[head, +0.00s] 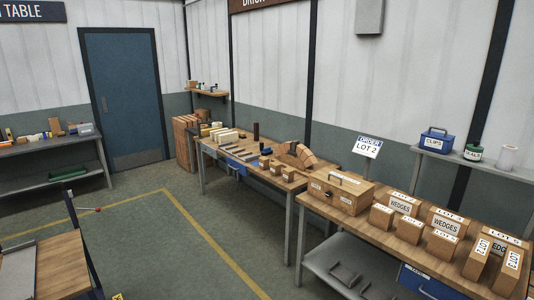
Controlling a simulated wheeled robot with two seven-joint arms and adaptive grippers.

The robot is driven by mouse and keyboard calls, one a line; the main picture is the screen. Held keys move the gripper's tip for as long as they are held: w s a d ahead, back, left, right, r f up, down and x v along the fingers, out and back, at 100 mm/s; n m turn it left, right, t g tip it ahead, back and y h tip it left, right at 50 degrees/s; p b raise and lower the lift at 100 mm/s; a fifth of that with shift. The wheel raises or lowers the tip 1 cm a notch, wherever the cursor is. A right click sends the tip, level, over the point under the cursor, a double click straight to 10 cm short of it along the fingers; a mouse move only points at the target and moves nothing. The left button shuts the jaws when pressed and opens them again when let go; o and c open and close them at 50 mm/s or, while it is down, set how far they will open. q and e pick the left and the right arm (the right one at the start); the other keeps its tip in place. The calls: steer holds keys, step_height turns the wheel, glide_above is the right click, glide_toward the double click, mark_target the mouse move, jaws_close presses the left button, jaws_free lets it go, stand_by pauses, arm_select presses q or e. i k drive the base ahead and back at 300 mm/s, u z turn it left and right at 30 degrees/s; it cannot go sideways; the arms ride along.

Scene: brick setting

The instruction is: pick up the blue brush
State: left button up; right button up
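I cannot make out a blue brush anywhere in the head view. Small items on the far left table and the middle bench are too small to tell apart, so a brush among them cannot be confirmed. Neither of my grippers shows in this view.
A middle workbench (292,184) carries bricks and a brick arch (296,154). A right bench (374,222) holds labelled boxes. A grey table (40,147) stands far left, beside a blue door (122,97). A wooden-topped stand (45,268) is near left. The yellow-lined floor (150,240) is clear.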

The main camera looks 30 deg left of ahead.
mark_target(267, 151)
steer(key=u, duration=1.8)
steer(key=i, duration=5.35)
steer(key=u, duration=0.45)
steer(key=i, duration=1)
steer(key=z, duration=0.6)
